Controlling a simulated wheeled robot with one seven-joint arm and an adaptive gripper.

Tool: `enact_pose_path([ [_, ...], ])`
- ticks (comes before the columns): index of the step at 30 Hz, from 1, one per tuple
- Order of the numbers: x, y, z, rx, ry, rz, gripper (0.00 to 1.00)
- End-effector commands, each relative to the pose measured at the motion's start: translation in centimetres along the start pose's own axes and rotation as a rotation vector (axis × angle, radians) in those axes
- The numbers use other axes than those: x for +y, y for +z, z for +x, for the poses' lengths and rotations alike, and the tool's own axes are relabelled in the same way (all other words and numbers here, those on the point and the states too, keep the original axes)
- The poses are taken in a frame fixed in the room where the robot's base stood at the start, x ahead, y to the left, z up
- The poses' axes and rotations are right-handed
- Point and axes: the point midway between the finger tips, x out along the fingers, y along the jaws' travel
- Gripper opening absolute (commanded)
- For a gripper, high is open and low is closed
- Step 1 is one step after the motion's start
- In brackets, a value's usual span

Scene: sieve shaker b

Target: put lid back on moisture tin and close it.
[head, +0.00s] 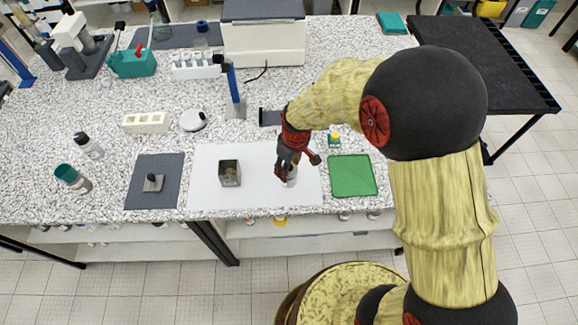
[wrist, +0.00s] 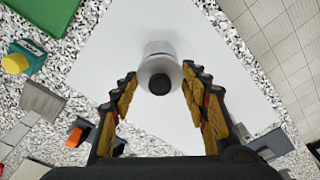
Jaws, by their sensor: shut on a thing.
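My gripper (wrist: 159,76) is shut on a pale, round lid-like piece (wrist: 146,68) with a black knob (wrist: 159,84). In the wrist view a paler cylindrical body (wrist: 158,47) shows just beyond this piece. It looks like the tin, and I cannot tell whether the two are seated together or apart. In the head view my gripper (head: 285,174) points down over the right part of the white sheet (head: 256,192). A whitish round thing (head: 291,181) shows there, partly hidden by the fingers.
A grey square container (head: 230,174) stands left of my gripper on the sheet. A dark mat (head: 140,199) bears a small knobbed piece (head: 153,182). A green mat (head: 351,176) lies right. A small yellow-capped bottle (head: 334,138) and a blue upright stand (head: 234,87) are behind.

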Motion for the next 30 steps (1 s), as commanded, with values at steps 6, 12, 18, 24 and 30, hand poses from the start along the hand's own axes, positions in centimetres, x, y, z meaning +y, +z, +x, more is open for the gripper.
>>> enact_pose_path([
  [6,0.0,0.04,0.11,0.0,0.0,0.0,0.32],
  [12,0.0,0.04,0.12,0.0,0.0,0.0,0.32],
  [18,-0.01,0.08,0.39,0.0,0.0,0.0,0.32],
  [24,-0.01,0.11,0.75,0.0,0.0,0.0,0.32],
  [30,-0.01,0.1,0.72,0.0,0.0,0.0,0.32],
])
